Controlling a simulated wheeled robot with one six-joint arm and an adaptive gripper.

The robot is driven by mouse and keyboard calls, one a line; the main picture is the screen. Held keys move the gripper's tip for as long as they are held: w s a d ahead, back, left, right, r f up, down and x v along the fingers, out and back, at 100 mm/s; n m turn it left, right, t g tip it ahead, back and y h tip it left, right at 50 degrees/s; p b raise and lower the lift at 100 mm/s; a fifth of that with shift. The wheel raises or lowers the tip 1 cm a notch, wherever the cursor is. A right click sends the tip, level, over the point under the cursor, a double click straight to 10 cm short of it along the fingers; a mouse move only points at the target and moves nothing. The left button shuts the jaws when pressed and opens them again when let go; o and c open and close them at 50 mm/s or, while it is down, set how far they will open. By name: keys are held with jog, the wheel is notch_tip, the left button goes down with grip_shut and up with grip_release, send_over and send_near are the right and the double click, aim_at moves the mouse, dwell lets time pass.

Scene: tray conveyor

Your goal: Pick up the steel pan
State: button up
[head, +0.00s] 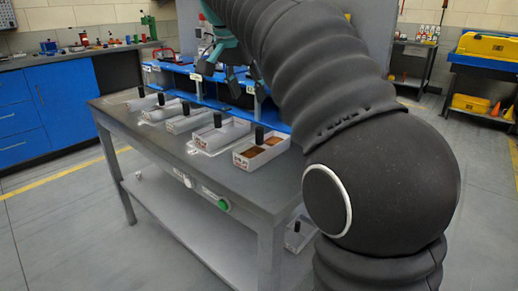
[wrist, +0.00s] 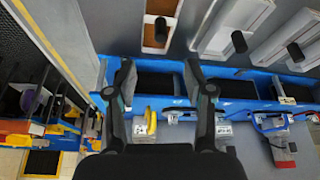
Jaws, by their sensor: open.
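I cannot make out for certain which thing is the steel pan; no plain pan shows clearly. Several pale, shallow trays with upright black handles stand in a row on the grey table, one of them the white tray (head: 222,136). The nearest tray (head: 246,162) has brown contents; it also shows at the top of the wrist view (wrist: 178,8). My gripper (head: 246,86) is above the blue rack behind the trays. In the wrist view my gripper (wrist: 160,85) has its fingers apart with nothing between them. My arm hides part of the rack in the head view.
The blue rack (head: 181,70) has black bays and white labels; the wrist view shows a yellow item (wrist: 151,121) there. A blue cabinet (head: 55,105) stands left, and a yellow case (head: 487,45) stands right.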

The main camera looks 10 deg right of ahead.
aim_at(259, 128)
jog(key=b+x, duration=0.1)
jog(key=x, duration=0.7)
jog(key=shift+w+b, duration=0.15)
jog(key=shift+b, duration=0.15)
jog(key=shift+d+b+x, duration=0.2)
jog(key=shift+b+x, duration=0.1)
jog(key=shift+x, duration=2.5)
jog(key=shift+w+r, duration=0.1)
jog(key=shift+w, duration=0.05)
grip_shut()
